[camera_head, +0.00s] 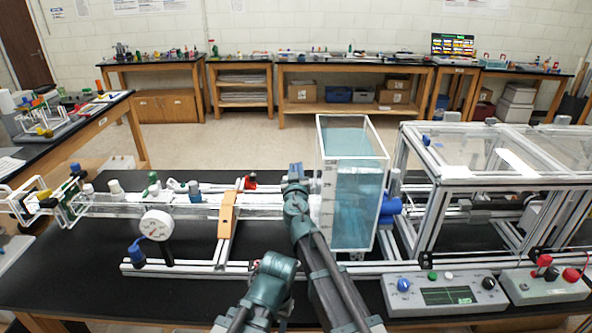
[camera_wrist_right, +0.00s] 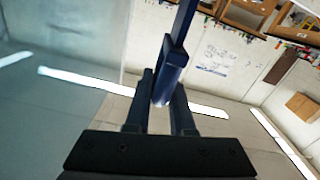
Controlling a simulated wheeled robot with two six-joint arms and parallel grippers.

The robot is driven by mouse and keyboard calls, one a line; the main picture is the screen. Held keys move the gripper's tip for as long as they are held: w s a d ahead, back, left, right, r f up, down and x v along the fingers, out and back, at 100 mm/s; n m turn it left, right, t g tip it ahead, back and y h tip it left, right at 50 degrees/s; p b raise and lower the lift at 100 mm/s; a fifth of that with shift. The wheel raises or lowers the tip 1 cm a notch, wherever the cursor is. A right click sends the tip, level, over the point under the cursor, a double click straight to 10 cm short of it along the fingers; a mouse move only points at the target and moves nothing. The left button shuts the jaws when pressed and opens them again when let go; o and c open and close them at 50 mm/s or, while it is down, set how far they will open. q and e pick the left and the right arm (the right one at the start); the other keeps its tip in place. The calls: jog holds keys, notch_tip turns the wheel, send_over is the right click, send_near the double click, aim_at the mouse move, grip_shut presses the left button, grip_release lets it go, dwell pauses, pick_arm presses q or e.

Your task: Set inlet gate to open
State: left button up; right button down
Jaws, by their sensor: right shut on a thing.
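My right gripper (camera_head: 294,174) is at the left side of a clear tank (camera_head: 322,190) holding blue water, above the clear channel (camera_head: 265,200). In the right wrist view the right gripper (camera_wrist_right: 163,92) is shut on a dark blue handle (camera_wrist_right: 170,72), with a flat blue bar running up from it. I take this handle to be the inlet gate's. In the head view my right arm hides the handle and the gate, so whether the gate is open cannot be told. My left gripper does not show.
An orange bracket (camera_head: 227,215) and a white round gauge (camera_head: 156,225) stand along the channel to the left. A clear-panelled frame (camera_head: 437,170) stands right of the tank. A control box (camera_head: 445,293) and a red-knobbed box (camera_head: 543,286) sit at the front right. Black bench top (camera_head: 75,275) is bare at front left.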

jog(key=shift+r, duration=0.7)
jog(key=shift+f, duration=0.15)
jog(key=c, duration=0.8)
grip_release()
jog(key=shift+d, duration=0.1)
jog(key=shift+s, duration=0.1)
